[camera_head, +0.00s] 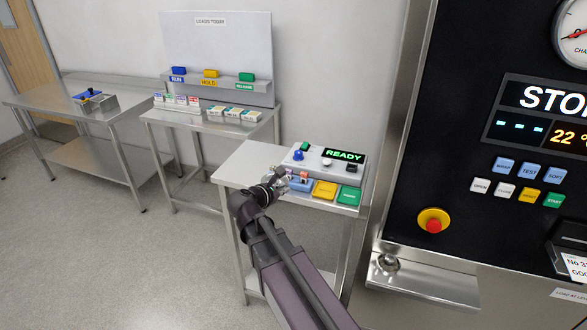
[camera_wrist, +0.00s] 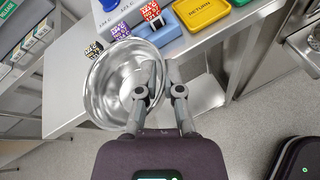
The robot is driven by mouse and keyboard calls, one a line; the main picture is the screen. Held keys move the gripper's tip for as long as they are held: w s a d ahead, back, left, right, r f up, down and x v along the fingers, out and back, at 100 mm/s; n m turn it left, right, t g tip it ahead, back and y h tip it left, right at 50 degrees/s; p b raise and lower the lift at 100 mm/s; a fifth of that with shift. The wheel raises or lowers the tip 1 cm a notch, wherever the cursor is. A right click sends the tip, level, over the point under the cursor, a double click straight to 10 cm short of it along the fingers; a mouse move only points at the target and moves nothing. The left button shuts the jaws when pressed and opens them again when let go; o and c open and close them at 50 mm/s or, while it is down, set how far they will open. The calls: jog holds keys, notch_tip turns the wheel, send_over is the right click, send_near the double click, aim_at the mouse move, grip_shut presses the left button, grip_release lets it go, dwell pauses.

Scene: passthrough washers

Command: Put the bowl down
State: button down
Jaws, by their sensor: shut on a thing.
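A shiny round metal bowl (camera_wrist: 108,90) fills the left middle of the wrist view. My gripper (camera_wrist: 162,70) is shut on its right rim, with one finger inside the bowl and one outside. The bowl looks empty. It is over or beside the front edge of a small steel table (camera_wrist: 65,112); I cannot tell whether it touches the top. In the head view my gripper (camera_head: 277,179) is at the front of that table (camera_head: 238,165), and the bowl is too small and covered to make out there.
Small patterned cubes, red (camera_wrist: 150,11), purple (camera_wrist: 121,31) and black (camera_wrist: 93,49), are close beyond the bowl. A blue tray (camera_wrist: 168,32), yellow tray (camera_head: 324,190) and green tray (camera_head: 349,195) line the table by a READY console (camera_head: 343,155). The table's left part is bare.

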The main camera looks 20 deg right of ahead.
notch_tip(320, 180, up, 4)
jog(key=p, duration=0.4)
send_over(268, 164)
jog(key=s+a, duration=0.1)
jog(key=s, duration=0.4)
jog(key=shift+w+r, duration=0.15)
jog(key=shift+w, duration=0.1)
jog(key=shift+s+n+t+y, duration=0.15)
jog(key=shift+n+t+y, duration=0.15)
jog(key=shift+n, duration=0.1)
jog(key=shift+s+r+n+t+y, duration=0.1)
jog(key=shift+n+t+y, duration=0.3)
jog(key=shift+n, duration=0.1)
notch_tip(268, 164, down, 6)
jog(key=b, duration=0.6)
jog(key=shift+f, duration=0.25)
jog(key=shift+f+b, duration=1.8)
jog(key=shift+b, duration=0.1)
jog(key=shift+f, duration=0.15)
